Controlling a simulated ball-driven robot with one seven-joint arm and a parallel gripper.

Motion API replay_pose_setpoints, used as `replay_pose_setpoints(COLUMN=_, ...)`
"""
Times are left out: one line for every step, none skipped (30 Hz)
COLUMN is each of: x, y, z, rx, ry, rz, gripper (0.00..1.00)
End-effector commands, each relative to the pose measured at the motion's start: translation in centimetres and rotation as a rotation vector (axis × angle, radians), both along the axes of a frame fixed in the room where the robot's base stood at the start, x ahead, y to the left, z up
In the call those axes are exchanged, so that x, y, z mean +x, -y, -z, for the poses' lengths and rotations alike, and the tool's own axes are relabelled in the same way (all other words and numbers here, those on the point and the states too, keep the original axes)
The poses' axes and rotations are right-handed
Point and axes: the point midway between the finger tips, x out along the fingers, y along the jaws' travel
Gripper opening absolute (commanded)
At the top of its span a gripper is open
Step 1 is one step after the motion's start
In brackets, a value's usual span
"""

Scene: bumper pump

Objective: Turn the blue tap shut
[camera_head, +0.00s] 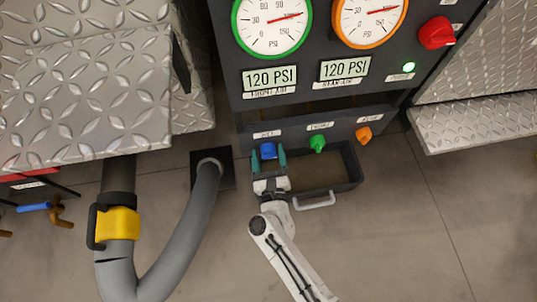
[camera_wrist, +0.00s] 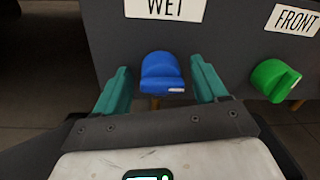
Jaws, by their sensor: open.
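A blue knob (camera_head: 268,150) sits on the lower panel at the left of a row of knobs. In the wrist view the blue knob (camera_wrist: 162,72) is under a label reading WET and has a small white mark at its lower right. My gripper (camera_head: 268,156) is open, with one teal finger on each side of the blue knob. In the wrist view a gap shows between the knob and each finger of my gripper (camera_wrist: 160,82). Another blue handle (camera_head: 35,206) is on a brass fitting at the far left.
A green knob (camera_head: 317,143) and an orange knob (camera_head: 363,134) are to the right of the blue one. A dark tray (camera_head: 345,186) with a white handle lies below. A grey hose (camera_head: 190,225) curves at the left. A red knob (camera_head: 436,33) is higher up.

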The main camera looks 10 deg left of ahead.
Motion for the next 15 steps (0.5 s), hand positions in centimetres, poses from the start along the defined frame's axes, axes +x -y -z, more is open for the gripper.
replay_pose_setpoints(x=-0.01, y=0.0, z=-0.01, rx=0.0, ry=0.0, rz=0.0, gripper=0.7)
replay_pose_setpoints(x=-0.01, y=0.0, z=-0.01, rx=0.0, ry=0.0, rz=0.0, gripper=0.67)
replay_pose_setpoints(x=-0.01, y=0.0, z=-0.01, rx=0.0, ry=0.0, rz=0.0, gripper=0.63)
replay_pose_setpoints(x=-0.01, y=0.0, z=-0.01, rx=0.0, ry=0.0, rz=0.0, gripper=0.61)
replay_pose_setpoints(x=-0.01, y=0.0, z=-0.01, rx=0.0, ry=0.0, rz=0.0, gripper=0.58)
replay_pose_setpoints(x=-0.02, y=0.0, z=-0.01, rx=0.0, ry=0.0, rz=0.0, gripper=0.54)
replay_pose_setpoints(x=-0.02, y=-0.01, z=-0.02, rx=0.0, ry=0.0, rz=0.0, gripper=0.51)
replay_pose_setpoints(x=-0.02, y=-0.01, z=-0.01, rx=0.0, ry=0.0, rz=0.0, gripper=0.48)
replay_pose_setpoints(x=-0.03, y=-0.03, z=-0.01, rx=0.0, ry=0.0, rz=-0.001, gripper=0.44)
replay_pose_setpoints(x=-0.03, y=-0.04, z=-0.01, rx=0.0, ry=0.0, rz=-0.001, gripper=0.41)
replay_pose_setpoints(x=-0.04, y=-0.06, z=0.0, rx=0.0, ry=0.0, rz=-0.001, gripper=0.39)
replay_pose_setpoints(x=-0.05, y=-0.07, z=-0.01, rx=0.0, ry=-0.001, rz=-0.002, gripper=0.35)
replay_pose_setpoints(x=-0.05, y=-0.09, z=-0.01, rx=0.0, ry=0.0, rz=-0.002, gripper=0.32)
replay_pose_setpoints(x=-0.05, y=-0.1, z=0.0, rx=0.0, ry=-0.001, rz=-0.002, gripper=0.29)
replay_pose_setpoints(x=-0.06, y=-0.1, z=0.0, rx=0.0, ry=0.0, rz=-0.003, gripper=0.25)
